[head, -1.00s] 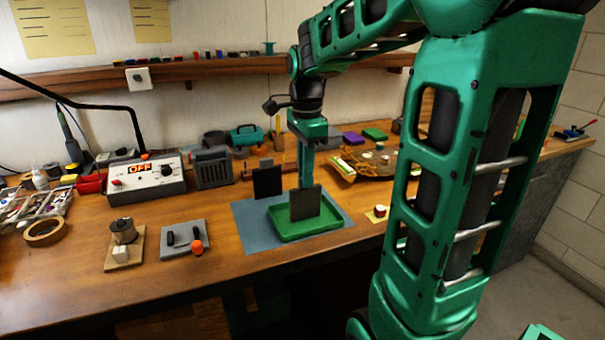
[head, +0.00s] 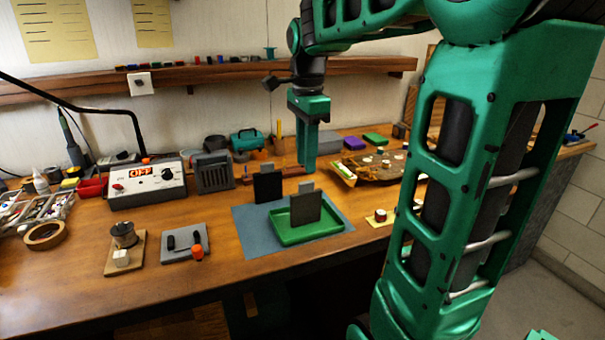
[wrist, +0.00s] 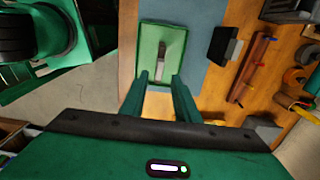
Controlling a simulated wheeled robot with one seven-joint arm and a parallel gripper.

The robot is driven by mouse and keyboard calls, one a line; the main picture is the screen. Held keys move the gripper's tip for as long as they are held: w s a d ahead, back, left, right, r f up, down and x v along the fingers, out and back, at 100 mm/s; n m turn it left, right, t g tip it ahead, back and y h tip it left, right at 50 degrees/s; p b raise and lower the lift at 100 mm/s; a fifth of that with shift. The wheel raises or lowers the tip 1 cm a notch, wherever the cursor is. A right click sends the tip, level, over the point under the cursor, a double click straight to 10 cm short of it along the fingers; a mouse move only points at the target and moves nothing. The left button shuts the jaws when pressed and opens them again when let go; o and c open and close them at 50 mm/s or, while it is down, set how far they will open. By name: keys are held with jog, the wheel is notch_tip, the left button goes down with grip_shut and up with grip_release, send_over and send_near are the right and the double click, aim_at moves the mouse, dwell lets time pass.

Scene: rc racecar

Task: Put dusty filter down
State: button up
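The dusty filter, a grey-brown panel with a small top tab (head: 306,209), stands upright in the green tray (head: 291,238) on the blue-grey mat. The wrist view shows the filter (wrist: 161,48) from above inside the tray (wrist: 148,38). My gripper (head: 308,168) is raised above and behind the filter, clear of it. In the wrist view my gripper (wrist: 161,80) has its two fingers apart with nothing between them. A darker black filter panel (head: 267,187) stands upright on the mat behind and left of the tray.
The mat (head: 252,235) has bare room left of the tray. A grey block with an orange knob (head: 184,241) and a spool stand (head: 124,243) sit further left. A wooden board with parts (head: 380,168) lies to the right, and a shelf (head: 215,72) runs behind.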

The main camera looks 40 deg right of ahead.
notch_tip(320, 180, up, 6)
jog(key=s+a+f+n, duration=0.1)
jog(key=s+f+n, duration=1.3)
jog(key=s+f, duration=0.5)
jog(key=shift+s+n, duration=0.4)
jog(key=shift+s, duration=0.7)
jog(key=shift+a, duration=0.1)
jog(key=shift+w+f, duration=0.2)
jog(key=shift+w, duration=0.4)
